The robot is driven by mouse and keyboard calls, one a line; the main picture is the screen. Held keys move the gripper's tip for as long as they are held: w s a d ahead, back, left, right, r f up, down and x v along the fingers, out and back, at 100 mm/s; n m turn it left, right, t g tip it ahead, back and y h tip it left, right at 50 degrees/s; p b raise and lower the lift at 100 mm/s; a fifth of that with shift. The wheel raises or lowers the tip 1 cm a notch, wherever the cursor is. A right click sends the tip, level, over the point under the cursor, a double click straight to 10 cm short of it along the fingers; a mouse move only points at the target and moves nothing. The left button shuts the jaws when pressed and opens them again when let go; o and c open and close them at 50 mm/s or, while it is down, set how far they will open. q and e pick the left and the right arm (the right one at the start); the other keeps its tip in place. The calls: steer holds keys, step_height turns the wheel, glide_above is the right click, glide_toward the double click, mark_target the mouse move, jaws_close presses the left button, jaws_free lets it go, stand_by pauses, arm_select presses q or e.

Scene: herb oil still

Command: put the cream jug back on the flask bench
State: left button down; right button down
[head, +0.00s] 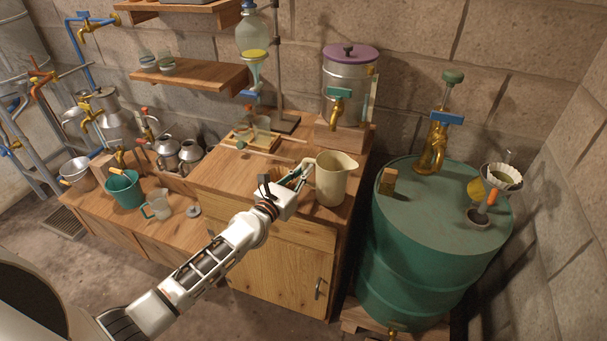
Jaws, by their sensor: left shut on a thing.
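The cream jug (337,180) is upright at the front right of the wooden flask bench (228,176), its handle toward the left. My left gripper (303,174) reaches in from the lower left and is shut on the jug's handle side. The fingers partly hide the handle. The jug's base is at or very close to the bench top; I cannot tell whether it touches. My right gripper is not in view.
A steel urn with a purple lid (347,85) stands behind the jug. A small tray with glasses (252,132) is at the bench's back. A green drum (440,235) stands to the right. A lower bench on the left holds a green bucket (124,190) and a clear jug (157,205).

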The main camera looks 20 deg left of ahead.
arm_select(q)
steer(key=shift+f, duration=0.1)
steer(key=c, duration=2.2)
jaws_free()
steer(key=shift+o, duration=0.2)
